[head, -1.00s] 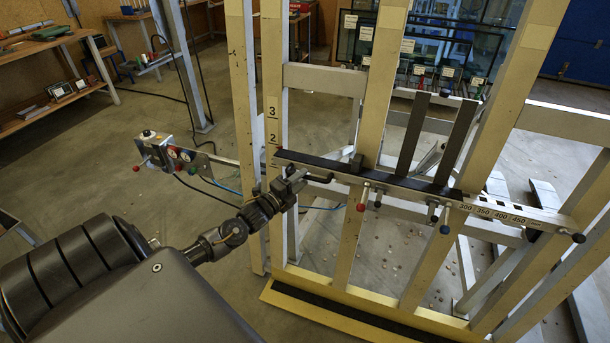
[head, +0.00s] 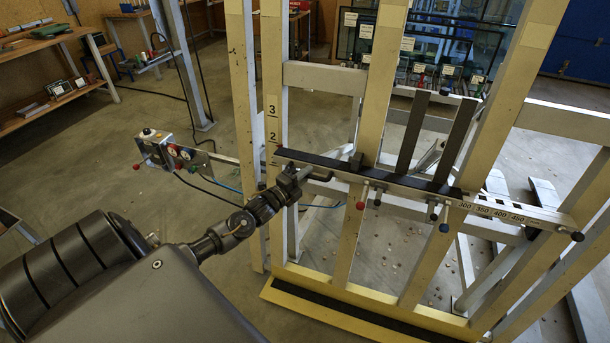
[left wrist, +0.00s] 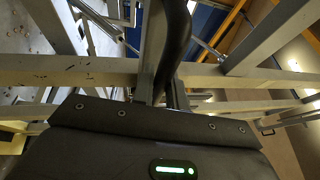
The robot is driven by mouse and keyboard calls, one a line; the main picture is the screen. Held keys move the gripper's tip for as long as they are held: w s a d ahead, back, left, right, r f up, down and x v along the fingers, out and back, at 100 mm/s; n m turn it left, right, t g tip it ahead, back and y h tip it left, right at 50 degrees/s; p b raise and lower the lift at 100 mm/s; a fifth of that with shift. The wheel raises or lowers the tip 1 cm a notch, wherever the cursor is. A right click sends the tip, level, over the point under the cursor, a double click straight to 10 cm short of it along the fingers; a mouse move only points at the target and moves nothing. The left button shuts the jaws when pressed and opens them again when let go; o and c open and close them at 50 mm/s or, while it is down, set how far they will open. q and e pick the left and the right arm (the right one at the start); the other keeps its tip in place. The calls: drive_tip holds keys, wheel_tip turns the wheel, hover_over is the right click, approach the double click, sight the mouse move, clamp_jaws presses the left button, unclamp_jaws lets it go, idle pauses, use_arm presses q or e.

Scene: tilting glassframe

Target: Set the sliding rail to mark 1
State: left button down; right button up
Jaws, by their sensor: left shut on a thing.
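The sliding rail (head: 330,165) is a grey bar with a black top strip. It runs across the yellow frame, sloping down to the right in the head view. The mark scale (head: 272,125) on the left upright shows 3 above 2; the rail's left end, with a small red tip, is just below the 2. Mark 1 cannot be made out. My left gripper (head: 298,178) is at the rail's left part, shut on a dark handle (head: 319,179) below the rail. In the left wrist view, a dark curved bar (left wrist: 175,45) rises from the gripper. My right gripper is not in view.
Red-knobbed (head: 360,205) and blue-knobbed (head: 444,227) levers hang under the rail. Two dark upright bars (head: 412,135) stand on it. A control box (head: 158,150) on an arm is left of the frame. Workbenches (head: 50,105) stand far left. The floor at left is open.

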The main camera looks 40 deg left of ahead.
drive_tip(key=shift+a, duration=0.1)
use_arm(q)
wheel_tip(320, 180, down, 9)
drive_tip(key=s+b, duration=0.1)
drive_tip(key=b, duration=0.5)
drive_tip(key=shift+d, duration=0.15)
drive_tip(key=c, duration=1.6)
unclamp_jaws()
drive_tip(key=shift+c, duration=0.2)
drive_tip(key=shift+o, duration=1.2)
drive_tip(key=s+b, duration=0.1)
drive_tip(key=s, duration=1)
drive_tip(key=shift+a+f, duration=0.3)
drive_tip(key=shift+f, duration=0.05)
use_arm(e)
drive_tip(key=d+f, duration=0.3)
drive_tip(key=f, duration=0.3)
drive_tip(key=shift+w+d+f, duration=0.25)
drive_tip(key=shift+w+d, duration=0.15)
